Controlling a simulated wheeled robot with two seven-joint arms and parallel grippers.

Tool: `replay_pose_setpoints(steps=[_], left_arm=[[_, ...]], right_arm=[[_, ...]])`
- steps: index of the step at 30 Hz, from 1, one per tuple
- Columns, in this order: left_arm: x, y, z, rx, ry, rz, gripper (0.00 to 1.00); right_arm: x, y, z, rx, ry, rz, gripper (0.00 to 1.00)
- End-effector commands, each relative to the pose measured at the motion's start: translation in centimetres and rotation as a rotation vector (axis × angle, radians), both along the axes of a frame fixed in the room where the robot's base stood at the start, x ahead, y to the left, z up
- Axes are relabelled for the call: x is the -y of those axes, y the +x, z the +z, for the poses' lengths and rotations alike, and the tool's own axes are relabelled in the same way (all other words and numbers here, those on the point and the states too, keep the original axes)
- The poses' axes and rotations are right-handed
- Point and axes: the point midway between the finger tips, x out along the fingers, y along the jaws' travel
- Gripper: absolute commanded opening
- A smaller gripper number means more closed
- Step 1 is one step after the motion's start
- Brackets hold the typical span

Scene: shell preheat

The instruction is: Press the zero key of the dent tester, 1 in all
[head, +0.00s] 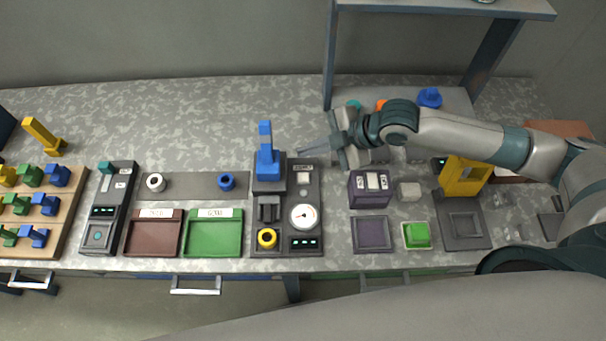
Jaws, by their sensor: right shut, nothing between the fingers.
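The dent tester (314,203) is a dark unit in the middle of the bench, with a blue upright part (267,160), a round white dial (303,216), a yellow ring (267,238) and a small lit display (305,243). A small pale label (303,168) sits at the back of its right half; its text is too small to read surely. A small key shows just in front of it. My left gripper is not in view.
A red tray (152,250) and a green tray (214,252) stand left of the tester. Farther left are a dark device (97,222) and a wooden rack (62,225) of coloured parts. A purple box (371,199) and a yellow frame (451,190) stand right. The bench behind the tester's left is clear.

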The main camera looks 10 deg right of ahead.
Motion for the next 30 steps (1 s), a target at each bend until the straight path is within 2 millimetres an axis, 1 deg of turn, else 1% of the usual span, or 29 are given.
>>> replay_pose_setpoints(steps=[5,11,25,30], left_arm=[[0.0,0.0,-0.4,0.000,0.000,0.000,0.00],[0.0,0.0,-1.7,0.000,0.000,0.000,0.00],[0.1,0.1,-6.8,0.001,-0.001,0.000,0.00],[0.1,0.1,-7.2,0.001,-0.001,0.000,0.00]], right_arm=[[0.0,0.0,-0.4,0.000,0.000,0.000,0.00],[0.0,0.0,-1.7,0.000,0.000,0.000,0.00],[0.0,0.0,-6.7,0.000,0.000,0.000,0.00],[0.0,0.0,-8.0,-0.001,0.000,0.000,0.00]])
